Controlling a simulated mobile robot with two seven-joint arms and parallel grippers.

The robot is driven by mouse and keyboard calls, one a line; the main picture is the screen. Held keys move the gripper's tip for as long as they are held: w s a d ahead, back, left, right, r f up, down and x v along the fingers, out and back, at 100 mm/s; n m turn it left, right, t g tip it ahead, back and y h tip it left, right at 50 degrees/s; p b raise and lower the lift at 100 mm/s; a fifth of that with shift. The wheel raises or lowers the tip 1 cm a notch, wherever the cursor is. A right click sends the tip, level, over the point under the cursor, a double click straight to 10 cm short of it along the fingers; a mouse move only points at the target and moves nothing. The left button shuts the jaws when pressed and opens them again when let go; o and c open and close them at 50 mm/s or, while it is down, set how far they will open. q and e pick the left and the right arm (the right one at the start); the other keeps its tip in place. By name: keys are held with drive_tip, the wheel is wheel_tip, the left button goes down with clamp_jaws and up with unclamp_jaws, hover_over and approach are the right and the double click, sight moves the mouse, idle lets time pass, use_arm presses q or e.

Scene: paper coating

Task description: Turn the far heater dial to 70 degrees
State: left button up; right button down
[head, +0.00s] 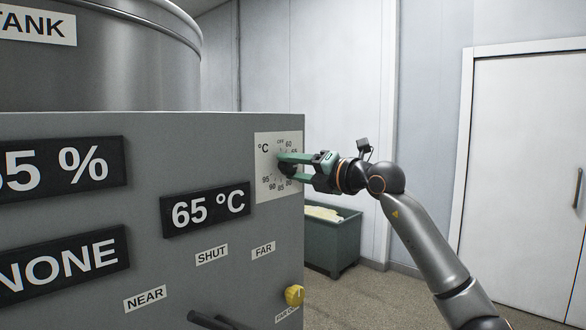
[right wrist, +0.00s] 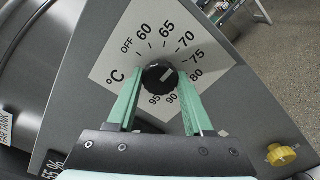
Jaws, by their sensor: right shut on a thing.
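The heater dial (right wrist: 160,76) is a round black knob with a white mark, on a white scale plate (right wrist: 113,55) printed with OFF and 60 to 95 °C. In the right wrist view the mark points up and right; I cannot tell the exact number. My right gripper (right wrist: 158,92) has its green fingers on either side of the knob, shut on it. In the head view the right gripper (head: 284,166) covers most of the dial. A black display (head: 205,209) reads 65 °C. My left gripper is not in view.
The grey panel also bears NEAR, SHUT and FAR labels, a dark lever (head: 215,321) and a yellow knob (head: 294,295). A large tank (head: 120,65) stands behind. A green bin (head: 335,240) stands on the floor beyond the panel. The floor at right is clear towards a white door (head: 525,180).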

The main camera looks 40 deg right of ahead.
drive_tip(key=shift+c, duration=1.4)
unclamp_jaws()
drive_tip(key=shift+s, duration=0.1)
drive_tip(key=shift+s+d+f+b, duration=0.1)
drive_tip(key=shift+s+f+b, duration=0.05)
drive_tip(key=shift+s+b, duration=0.2)
drive_tip(key=s+b, duration=0.7)
drive_tip(key=s, duration=0.4)
drive_tip(key=shift+s+d, duration=0.3)
drive_tip(key=shift+d, duration=0.15)
